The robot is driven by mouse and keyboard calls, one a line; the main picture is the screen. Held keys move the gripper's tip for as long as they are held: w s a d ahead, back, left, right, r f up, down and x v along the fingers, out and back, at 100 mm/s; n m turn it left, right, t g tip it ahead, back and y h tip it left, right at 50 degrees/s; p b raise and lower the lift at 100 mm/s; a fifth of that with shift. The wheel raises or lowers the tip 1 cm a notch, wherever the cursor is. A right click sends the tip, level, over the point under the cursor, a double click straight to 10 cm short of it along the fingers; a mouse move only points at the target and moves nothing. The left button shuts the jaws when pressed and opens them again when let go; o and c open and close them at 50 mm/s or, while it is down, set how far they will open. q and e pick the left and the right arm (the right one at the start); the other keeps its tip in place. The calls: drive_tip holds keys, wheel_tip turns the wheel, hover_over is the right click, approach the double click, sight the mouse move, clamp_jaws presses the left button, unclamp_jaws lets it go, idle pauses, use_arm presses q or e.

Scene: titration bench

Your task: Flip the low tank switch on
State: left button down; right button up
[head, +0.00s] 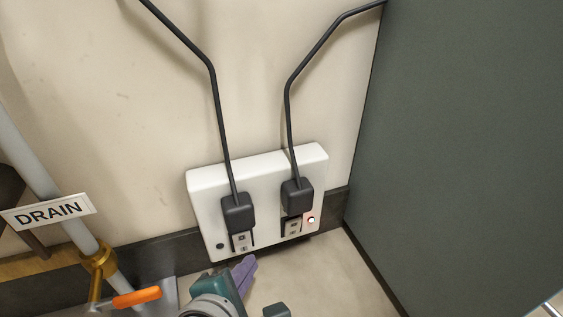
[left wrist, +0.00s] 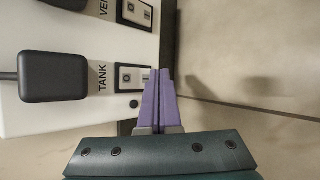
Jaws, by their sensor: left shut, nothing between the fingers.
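The white outlet box (head: 264,170) is low on the wall and holds two switches. The tank switch (left wrist: 132,78), labelled TANK, is a pale rocker in a dark frame; in the head view it is the left switch (head: 242,241), below a black plug (head: 238,212). The small round indicator beside it (left wrist: 133,104) is dark. My left gripper (head: 249,262) has purple fingers, shut and empty, just below the tank switch in the head view. In the left wrist view the fingertips (left wrist: 160,72) are at the switch's right edge; I cannot tell whether they touch it.
A second switch (head: 292,227), its label partly cut off, sits to the right under another plug (head: 297,196), with a red-lit indicator (head: 311,220). Black cables run up the wall. A DRAIN sign (head: 48,212), pipe and orange-handled valve (head: 136,297) are at left. A dark panel (head: 470,140) stands at right.

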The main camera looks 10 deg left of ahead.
use_arm(q)
drive_tip(key=shift+w, duration=0.1)
idle(0.3)
drive_tip(key=shift+w+a, duration=0.25)
drive_tip(key=shift+w, duration=0.05)
drive_tip(key=shift+w+a, duration=0.15)
drive_tip(key=shift+w, duration=0.15)
idle(0.6)
drive_tip(key=s+d, duration=0.4)
drive_tip(key=s, duration=0.2)
drive_tip(key=shift+p, duration=0.3)
idle(0.6)
